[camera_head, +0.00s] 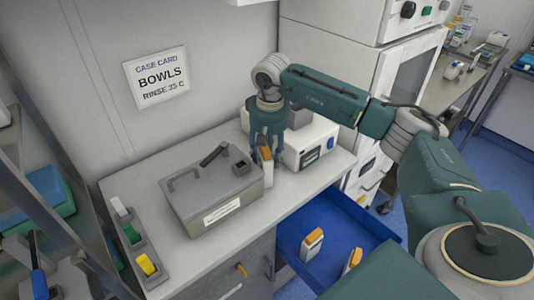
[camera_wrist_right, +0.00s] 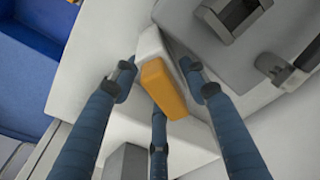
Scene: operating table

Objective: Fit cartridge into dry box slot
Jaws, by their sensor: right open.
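A white cartridge with an orange end (camera_head: 266,153) stands on the counter close to the right side of the grey box. It also shows in the right wrist view (camera_wrist_right: 163,88). My right gripper (camera_head: 266,142) is over this cartridge, pointing down. In the wrist view its fingers are spread around the orange end, open, with gaps visible. The grey box (camera_head: 190,205), likely the dry box, has a handle, a dark lever on top and a white label in front. I cannot make out its slot. My left gripper is not in view.
Two more orange-ended cartridges (camera_head: 312,242) (camera_head: 352,260) are in the open blue drawer (camera_head: 292,225) below the counter. A white device (camera_head: 312,145) stands behind the gripper. A grey rack (camera_head: 128,243) with white, green and yellow pieces is at the counter's left. Bare counter (camera_head: 300,187) lies in front.

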